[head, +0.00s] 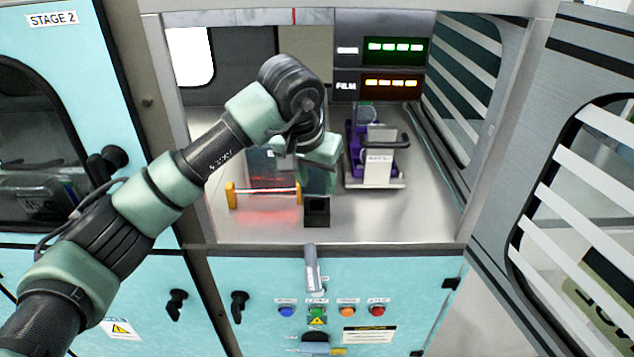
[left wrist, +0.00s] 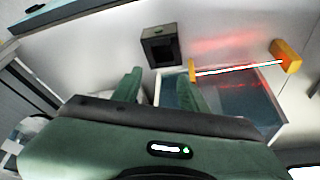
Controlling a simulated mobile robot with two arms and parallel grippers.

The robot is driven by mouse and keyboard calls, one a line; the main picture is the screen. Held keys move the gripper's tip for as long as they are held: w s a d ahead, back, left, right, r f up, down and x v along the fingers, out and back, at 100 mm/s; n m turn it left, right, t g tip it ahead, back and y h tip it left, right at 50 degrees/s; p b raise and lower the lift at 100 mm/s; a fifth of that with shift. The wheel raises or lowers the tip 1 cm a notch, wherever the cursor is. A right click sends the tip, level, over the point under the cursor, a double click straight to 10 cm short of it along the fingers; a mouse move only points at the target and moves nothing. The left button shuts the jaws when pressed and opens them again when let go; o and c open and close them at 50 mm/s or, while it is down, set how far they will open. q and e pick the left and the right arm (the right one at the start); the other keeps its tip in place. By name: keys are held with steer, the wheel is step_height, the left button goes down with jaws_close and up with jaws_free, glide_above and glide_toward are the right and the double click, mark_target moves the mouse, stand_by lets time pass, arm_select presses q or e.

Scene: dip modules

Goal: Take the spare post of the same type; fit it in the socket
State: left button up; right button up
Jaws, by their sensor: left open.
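My left gripper (head: 318,182) is inside the cabinet, just above and behind a black block (head: 317,211) with a square opening. In the left wrist view my left gripper (left wrist: 160,88) has its two green fingers apart with nothing between them. The black block (left wrist: 160,46) lies ahead of the fingertips, apart from them; it may be the socket, and its opening looks dark and empty. Two orange end pieces (head: 231,195) with a thin pale bar (head: 265,189) between them stand left of the block. I cannot make out a separate spare post. My right gripper is not in view.
A blue-grey tray (left wrist: 232,108) lies beside the bar and the gripper's right finger. A purple and white device (head: 378,168) stands on the right of the metal floor. Display panels (head: 378,65) hang above it. The cabinet's front edge and side walls bound the space.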

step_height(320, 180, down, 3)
steer(key=b, duration=0.2)
steer(key=shift+b, duration=0.3)
arm_select(q)
steer(key=v, duration=1.1)
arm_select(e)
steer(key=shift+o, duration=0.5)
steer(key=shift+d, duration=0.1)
